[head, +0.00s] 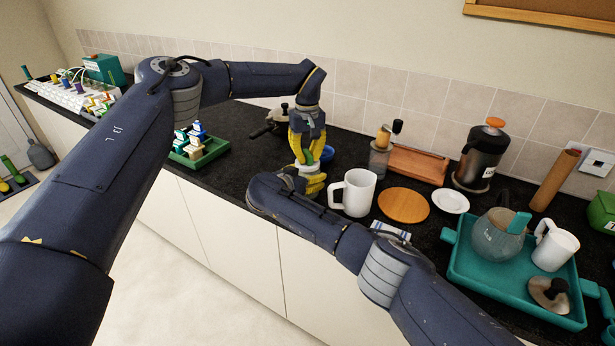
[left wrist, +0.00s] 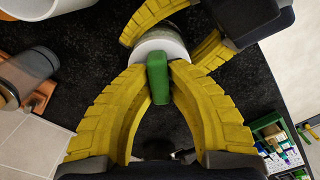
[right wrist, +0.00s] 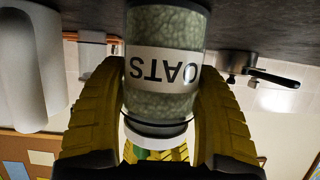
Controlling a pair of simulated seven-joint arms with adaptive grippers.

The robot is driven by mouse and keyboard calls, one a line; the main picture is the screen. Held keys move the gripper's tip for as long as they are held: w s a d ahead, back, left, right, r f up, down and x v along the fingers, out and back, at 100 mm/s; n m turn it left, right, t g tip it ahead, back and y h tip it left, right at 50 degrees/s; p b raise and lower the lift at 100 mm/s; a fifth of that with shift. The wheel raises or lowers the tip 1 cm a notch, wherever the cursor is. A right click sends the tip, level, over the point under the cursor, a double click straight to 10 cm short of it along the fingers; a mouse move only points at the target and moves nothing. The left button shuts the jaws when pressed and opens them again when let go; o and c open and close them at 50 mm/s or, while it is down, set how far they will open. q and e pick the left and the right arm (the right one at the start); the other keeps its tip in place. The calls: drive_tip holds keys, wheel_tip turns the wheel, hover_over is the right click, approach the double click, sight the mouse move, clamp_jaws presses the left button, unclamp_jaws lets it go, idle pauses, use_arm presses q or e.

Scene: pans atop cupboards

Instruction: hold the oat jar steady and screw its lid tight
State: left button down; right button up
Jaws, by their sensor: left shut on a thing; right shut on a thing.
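My left gripper (left wrist: 158,77) comes from above and is shut on the lid's green knob (left wrist: 158,85). In the head view, my left gripper (head: 303,160) and right gripper (head: 313,186) largely hide the jar.
A white mug (head: 356,190) stands close to the right of my grippers, near a round wooden board (head: 404,205). A small blue bowl (head: 327,154) is just behind. A green tray (head: 205,152) with small blocks is to the left. A teal tray (head: 480,285) is far right.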

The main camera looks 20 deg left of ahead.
use_arm(q)
drive_tip(key=shift+f, duration=0.1)
drive_tip(key=c, duration=1.3)
unclamp_jaws()
wheel_tip(320, 180, up, 12)
use_arm(e)
drive_tip(key=o, duration=1.5)
drive_tip(key=shift+c, duration=0.2)
